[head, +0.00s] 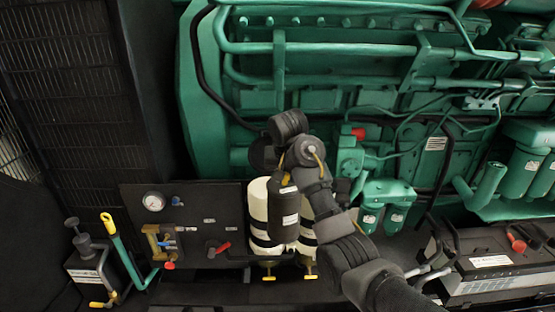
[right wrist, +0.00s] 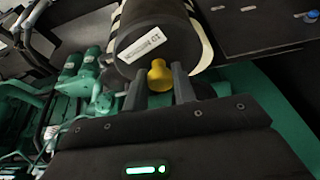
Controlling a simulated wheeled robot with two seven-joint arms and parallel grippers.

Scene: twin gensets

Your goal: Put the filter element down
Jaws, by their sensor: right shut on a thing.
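The filter element looks to be a black cylinder (head: 284,207) with white labels, in front of two cream canisters in the head view. In the right wrist view, the black cylinder (right wrist: 155,40) fills the top and has a yellow knob (right wrist: 159,76) on its near end. My right gripper (right wrist: 159,88) is shut on this knob, one dark finger on each side. In the head view, my right gripper (head: 287,172) is at the cylinder's upper end, its fingers mostly hidden by my wrist. I cannot tell whether the cylinder touches the canisters. My left gripper is not in view.
The cream canisters (head: 258,214) with black bands have yellow-handled fittings below. A dark panel (head: 190,225) with a gauge and red lever stands left. A green engine (head: 335,75) fills the back. A battery (head: 490,262) sits at lower right, a hand pump (head: 86,262) at lower left.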

